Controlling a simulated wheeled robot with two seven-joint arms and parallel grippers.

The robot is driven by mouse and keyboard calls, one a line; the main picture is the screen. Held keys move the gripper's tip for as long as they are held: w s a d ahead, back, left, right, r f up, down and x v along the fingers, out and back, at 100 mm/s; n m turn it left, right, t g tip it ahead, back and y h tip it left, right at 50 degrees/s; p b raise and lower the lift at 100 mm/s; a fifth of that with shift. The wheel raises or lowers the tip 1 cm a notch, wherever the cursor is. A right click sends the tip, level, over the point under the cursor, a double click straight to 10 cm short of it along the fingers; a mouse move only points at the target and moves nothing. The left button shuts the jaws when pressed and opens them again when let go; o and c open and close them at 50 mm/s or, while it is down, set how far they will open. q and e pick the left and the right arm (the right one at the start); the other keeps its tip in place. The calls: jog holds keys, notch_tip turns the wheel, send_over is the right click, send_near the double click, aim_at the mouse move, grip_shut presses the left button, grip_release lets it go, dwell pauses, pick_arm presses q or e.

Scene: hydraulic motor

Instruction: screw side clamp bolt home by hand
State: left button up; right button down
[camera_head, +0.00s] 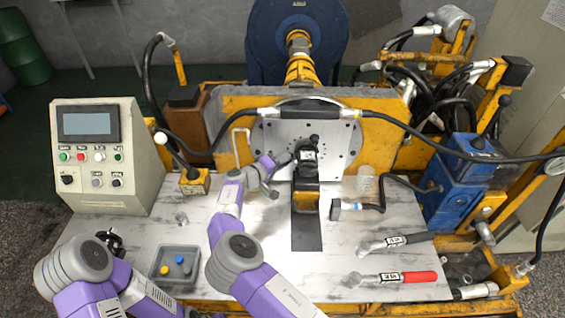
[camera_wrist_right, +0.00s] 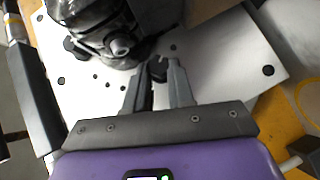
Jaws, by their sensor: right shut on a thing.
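The black hydraulic motor (camera_head: 308,160) sits upright at the middle of the bench, in front of the grey mounting plate (camera_head: 342,143). It also shows at the top of the right wrist view (camera_wrist_right: 103,28). My right gripper (camera_head: 283,161) is at the motor's left side. In the wrist view its two fingers (camera_wrist_right: 158,76) are shut on a small dark piece, apparently the side clamp bolt (camera_wrist_right: 158,66), close beside the motor. The fingers hide most of the bolt, so I cannot tell how deep it sits.
A grey tray (camera_head: 158,279) with small coloured parts lies at front left. The control box (camera_head: 99,150) stands at left. Two wrenches, one dark-handled (camera_head: 397,241) and one red-handled (camera_head: 395,278), lie at right. A hose (camera_head: 405,121) crosses behind the motor.

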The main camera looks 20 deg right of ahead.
jog(key=shift+d+r+m+y+b, duration=0.1)
jog(key=shift+r+m+y+b, duration=0.15)
jog(key=shift+m+y, duration=0.45)
jog(key=shift+d+r+m+y+b, duration=0.1)
jog(key=shift+m+y+b, duration=0.25)
jog(key=shift+y, duration=0.65)
jog(key=shift+s, duration=0.1)
jog(key=c, duration=1)
grip_release()
jog(key=shift+o, duration=0.2)
